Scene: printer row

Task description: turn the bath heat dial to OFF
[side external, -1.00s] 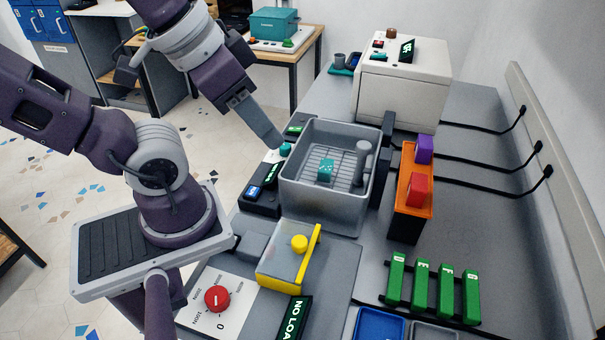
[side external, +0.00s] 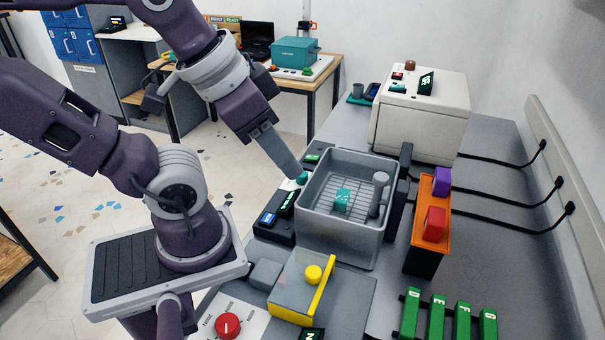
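The bath is a grey open tank (side external: 318,215) with a slatted rack inside. A small teal dial (side external: 303,177) sits on a white plate at the tank's left side; I take it to be the bath heat dial. My gripper (side external: 297,171) reaches down from the upper left, with its fingertips at the teal dial. I see the fingers edge-on, so whether they are apart or closed on the dial is unclear. The fingers partly hide the dial, and its pointer and OFF mark cannot be read.
A teal cube (side external: 342,200) and a grey post (side external: 379,192) are inside the tank. A black unit with lit displays (side external: 272,222) stands left of it. A red dial (side external: 228,326) and a yellow-edged clear cover (side external: 297,290) are in front. An orange block holder (side external: 428,220) stands right.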

